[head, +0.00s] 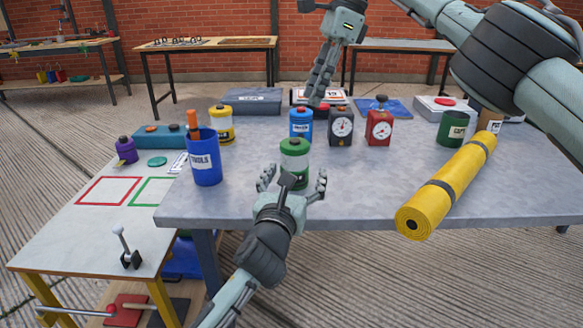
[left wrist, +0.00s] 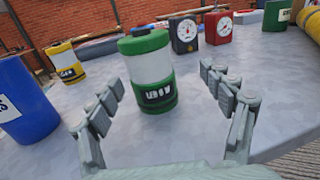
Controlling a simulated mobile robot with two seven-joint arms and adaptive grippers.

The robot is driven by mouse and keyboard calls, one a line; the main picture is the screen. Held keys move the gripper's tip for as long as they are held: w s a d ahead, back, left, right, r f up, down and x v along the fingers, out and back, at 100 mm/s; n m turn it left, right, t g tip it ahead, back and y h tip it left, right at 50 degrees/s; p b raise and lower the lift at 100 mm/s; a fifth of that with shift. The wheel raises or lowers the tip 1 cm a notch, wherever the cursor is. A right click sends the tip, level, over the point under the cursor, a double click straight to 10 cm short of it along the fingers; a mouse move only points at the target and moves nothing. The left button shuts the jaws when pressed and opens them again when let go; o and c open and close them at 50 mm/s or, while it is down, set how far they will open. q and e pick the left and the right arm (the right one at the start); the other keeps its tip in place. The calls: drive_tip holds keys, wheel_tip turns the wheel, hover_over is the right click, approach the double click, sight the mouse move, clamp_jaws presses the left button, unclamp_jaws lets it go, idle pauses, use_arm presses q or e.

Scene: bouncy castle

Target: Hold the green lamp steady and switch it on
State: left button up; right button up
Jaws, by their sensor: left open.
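The green lamp (head: 295,152), with a green cap and base and a pale middle, stands upright on the grey table. It also shows in the left wrist view (left wrist: 150,70), its dark label facing my gripper. My left gripper (head: 293,180) is open in front of the lamp. In the left wrist view its fingers spread to either side of the lamp, with gaps and no visible contact. My right gripper (head: 316,98) hangs fingers down, beyond the green lamp and near the blue lamp. Its fingers overlap in view, so its opening is unclear. No lit glow shows on the green lamp.
A blue tools cup (head: 203,165) stands left, a yellow lamp (head: 221,128) behind it. A blue lamp (head: 301,122), black dial box (head: 341,128) and red dial box (head: 378,128) stand behind. A rolled yellow mat (head: 450,190) lies right. Tabletop between is clear.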

sight(297, 151)
use_arm(q)
drive_tip(key=shift+w+a+r+y, duration=0.2)
drive_tip(key=shift+w+y, duration=0.05)
drive_tip(key=shift+w, duration=0.2)
drive_tip(key=shift+w+a+r+y, duration=0.15)
drive_tip(key=shift+w+a+y, duration=0.1)
drive_tip(key=shift+w, duration=0.2)
drive_tip(key=w, duration=0.2)
drive_tip(key=w+d, duration=0.1)
drive_tip(key=w, duration=0.4)
drive_tip(key=shift+w+d, duration=0.15)
drive_tip(key=shift+w, duration=0.05)
drive_tip(key=c, duration=1.8)
drive_tip(key=shift+c, duration=0.2)
use_arm(e)
clamp_jaws()
